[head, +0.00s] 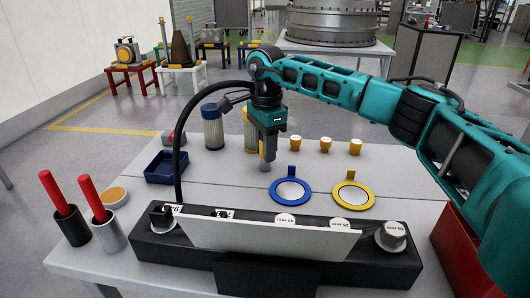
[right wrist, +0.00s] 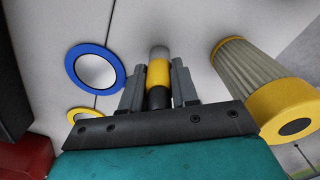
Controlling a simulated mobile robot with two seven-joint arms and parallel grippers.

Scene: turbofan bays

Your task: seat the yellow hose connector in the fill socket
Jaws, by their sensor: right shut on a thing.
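My right gripper (head: 267,150) hangs pointing down over the white table, left of the blue ring. In the right wrist view its two fingers (right wrist: 158,84) are shut on the yellow hose connector (right wrist: 159,70), which has a yellow band, a grey tip and a dark lower body. In the head view the fingers mostly hide the connector. I cannot tell whether its tip touches the table. A black hose (head: 179,120) arcs left of the gripper down behind the black block. I cannot pick out the fill socket for certain. My left gripper is not in view.
A blue ring (head: 273,190) and a yellow ring (head: 368,200) lie on the table. Filters (head: 212,134), yellow caps (head: 325,145) and a blue tray (head: 150,172) stand around. A black block (head: 375,270) spans the front. A red bin (head: 455,255) is right. Red-handled tools (head: 92,198) stand left.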

